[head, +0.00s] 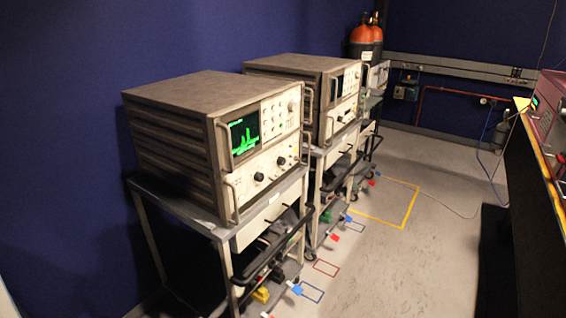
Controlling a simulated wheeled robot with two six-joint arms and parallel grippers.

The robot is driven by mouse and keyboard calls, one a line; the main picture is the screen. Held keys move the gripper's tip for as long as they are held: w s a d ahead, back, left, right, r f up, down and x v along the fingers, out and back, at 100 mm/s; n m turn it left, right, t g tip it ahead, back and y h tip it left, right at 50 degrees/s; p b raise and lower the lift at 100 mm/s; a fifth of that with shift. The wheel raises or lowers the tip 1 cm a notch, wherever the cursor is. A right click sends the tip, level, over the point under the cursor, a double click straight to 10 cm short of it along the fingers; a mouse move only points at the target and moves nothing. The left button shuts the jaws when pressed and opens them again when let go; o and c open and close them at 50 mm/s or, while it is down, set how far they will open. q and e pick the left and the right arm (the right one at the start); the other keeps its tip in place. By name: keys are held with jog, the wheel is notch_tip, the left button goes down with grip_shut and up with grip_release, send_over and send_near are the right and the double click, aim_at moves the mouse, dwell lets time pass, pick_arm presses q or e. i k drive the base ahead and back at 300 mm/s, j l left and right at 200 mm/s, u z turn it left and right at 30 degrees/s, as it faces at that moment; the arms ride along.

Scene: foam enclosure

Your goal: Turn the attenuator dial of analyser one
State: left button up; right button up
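Two bulky analysers with brown-grey cases stand in a row on carts along the blue wall. The nearer analyser (205,140) has a lit screen (244,136) with a green trace, and knobs and buttons on its cream front panel. A dark dial (259,177) and another dark knob (281,161) show on its lower panel. The farther analyser (312,85) stands behind it, its front seen at a steep angle. Labels are too small to read, so I cannot tell which is analyser one or which knob is the attenuator dial. Neither of my grippers is in view.
The near cart (190,212) has a drawer, a black front handle and coloured items on its lower shelf. A workbench (546,165) with a red instrument (552,105) runs along the right. Between them the grey floor (400,255) is mostly clear, with taped outlines and thin cables.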

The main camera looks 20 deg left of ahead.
aim_at(259, 177)
jog(key=i+l+u, duration=0.15)
jog(key=i+u, duration=0.2)
jog(key=i, duration=0.2)
jog(key=i+l+u, duration=0.25)
jog(key=i+u, duration=0.15)
jog(key=i+l+u, duration=0.35)
jog(key=i, duration=0.25)
jog(key=l, duration=0.1)
